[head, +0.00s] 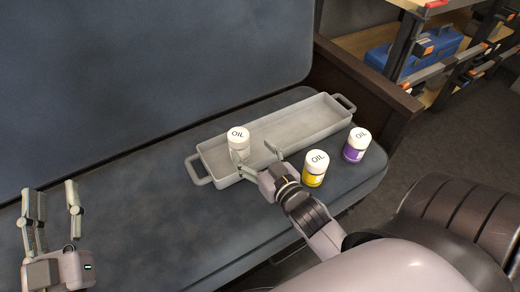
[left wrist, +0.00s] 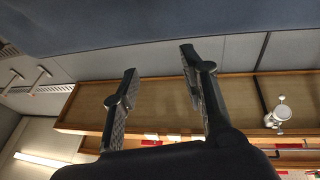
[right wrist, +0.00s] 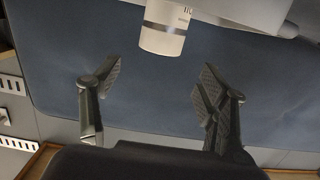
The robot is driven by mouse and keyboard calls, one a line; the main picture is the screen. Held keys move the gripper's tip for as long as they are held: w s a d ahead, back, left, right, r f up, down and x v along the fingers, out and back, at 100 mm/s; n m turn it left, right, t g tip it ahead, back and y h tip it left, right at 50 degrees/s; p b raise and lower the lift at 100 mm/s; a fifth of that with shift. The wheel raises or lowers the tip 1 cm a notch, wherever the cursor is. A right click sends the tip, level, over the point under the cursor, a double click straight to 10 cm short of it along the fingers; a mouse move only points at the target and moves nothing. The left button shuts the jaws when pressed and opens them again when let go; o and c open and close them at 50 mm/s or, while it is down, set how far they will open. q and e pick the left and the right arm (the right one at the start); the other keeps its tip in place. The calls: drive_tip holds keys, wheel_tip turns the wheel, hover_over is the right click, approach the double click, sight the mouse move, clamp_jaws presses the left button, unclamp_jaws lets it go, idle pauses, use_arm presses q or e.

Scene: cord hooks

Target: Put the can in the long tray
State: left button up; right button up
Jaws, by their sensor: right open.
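A white can with an "OIL" lid (head: 238,139) appears upright inside the left part of the long grey tray (head: 318,131); its base is partly hidden by my right gripper. My right gripper (head: 255,154) is open at the tray, its fingers apart and the can just beyond them, not gripped. In the right wrist view, the white can (right wrist: 163,30) shows beyond the spread fingers, with grey tray (right wrist: 245,12) at the top right. My left gripper (head: 58,207) is open and empty, above the seat at the far left.
A yellow can (head: 315,170) and a purple can (head: 356,146), both with white "OIL" lids, stand in front of the tray on the blue seat (head: 130,180). The seat's backrest (head: 150,70) rises behind. A shelf with a blue toolbox (head: 420,52) is at the top right.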

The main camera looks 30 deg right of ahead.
use_arm(q)
drive_tip(key=f, duration=0.1)
drive_tip(key=g, duration=0.1)
drive_tip(key=f, duration=0.1)
drive_tip(key=shift+w+a+f+g, duration=0.1)
drive_tip(key=shift+w+f+g, duration=0.15)
drive_tip(key=shift+f+g, duration=0.05)
use_arm(e)
drive_tip(key=s+a+r+n+t+y, duration=0.1)
drive_tip(key=a+r+n+t+y, duration=0.2)
drive_tip(key=a+r, duration=0.9)
wheel_tip(320, 180, up, 2)
drive_tip(key=y, duration=0.2)
drive_tip(key=shift+a+r+y, duration=0.15)
drive_tip(key=shift+r+y, duration=0.1)
drive_tip(key=shift+y, duration=0.05)
